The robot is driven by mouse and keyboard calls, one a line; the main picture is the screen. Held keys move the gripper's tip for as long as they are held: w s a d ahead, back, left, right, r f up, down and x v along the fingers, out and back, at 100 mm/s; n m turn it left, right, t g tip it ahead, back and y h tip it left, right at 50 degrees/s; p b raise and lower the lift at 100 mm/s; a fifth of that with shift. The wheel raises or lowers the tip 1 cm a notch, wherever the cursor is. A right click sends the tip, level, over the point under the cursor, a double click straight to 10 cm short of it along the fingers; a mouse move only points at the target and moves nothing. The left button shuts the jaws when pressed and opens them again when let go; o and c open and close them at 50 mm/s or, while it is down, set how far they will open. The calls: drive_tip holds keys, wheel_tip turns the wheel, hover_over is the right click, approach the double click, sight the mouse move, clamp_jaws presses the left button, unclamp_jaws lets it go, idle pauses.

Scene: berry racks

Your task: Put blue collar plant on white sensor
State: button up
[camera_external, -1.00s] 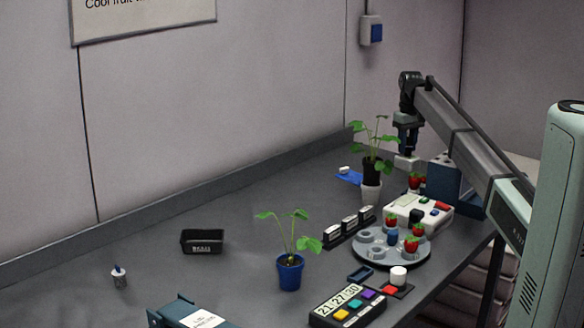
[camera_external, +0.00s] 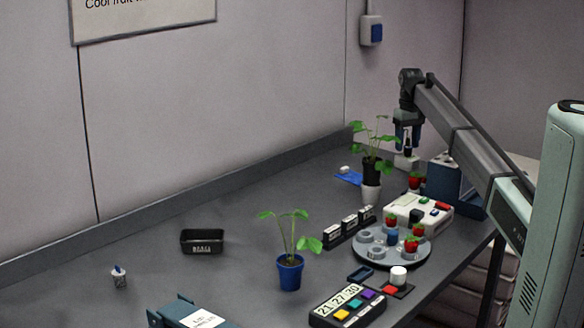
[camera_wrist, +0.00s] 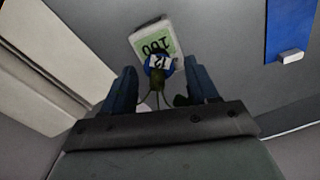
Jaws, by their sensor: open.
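My gripper (camera_wrist: 162,88) is open at the far right of the table, and it also shows in the external view (camera_external: 408,136). Between its fingers in the wrist view is a small item with a blue collar (camera_wrist: 148,70), a white tag reading 12 and dark stems. It overlaps the near end of a white sensor (camera_wrist: 137,38) with a green display reading 100, upside down. In the external view a small dark and white item (camera_external: 408,148) shows between the fingers, just above the white sensor (camera_external: 405,162). Its exact contact with the sensor is hard to see.
A plant in a dark pot on a white cup (camera_external: 371,192) stands left of my gripper. A blue bin (camera_external: 446,183) is on the right, with a white device (camera_external: 405,212) and round berry rack (camera_external: 378,254) in front. A blue-pot plant (camera_external: 289,272) stands nearer the camera.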

wheel_tip(320, 180, up, 11)
idle(0.4)
